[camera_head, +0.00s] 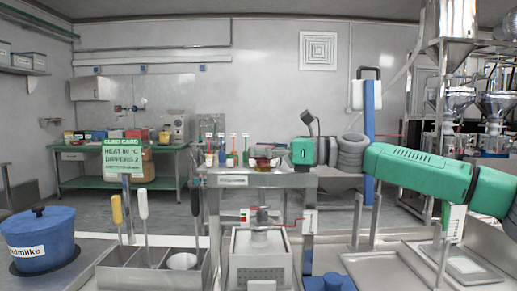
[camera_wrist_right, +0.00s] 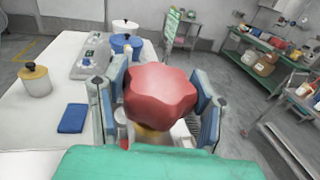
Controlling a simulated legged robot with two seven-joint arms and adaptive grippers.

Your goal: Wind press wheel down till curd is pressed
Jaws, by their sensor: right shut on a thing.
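The press stands in the middle of the head view, with a grey metal frame (camera_head: 232,181) across its top. The red press wheel (camera_wrist_right: 160,93) fills the middle of the right wrist view. My right gripper (camera_head: 270,156) reaches in from the right, above the frame. In the wrist view its two blue-grey fingers (camera_wrist_right: 157,110) stand on either side of the wheel and are shut on it. Below the frame a spindle (camera_head: 262,216) stands over a pale box (camera_head: 259,262). I cannot see the curd. My left gripper is not in view.
A blue pot (camera_head: 40,240) stands at the left. A metal holder (camera_head: 150,274) with upright-handled tools is left of the press, near a green sign card (camera_head: 123,156). Metal trays (camera_head: 385,272) lie at the right. A blue post (camera_head: 368,125) rises behind my right arm.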

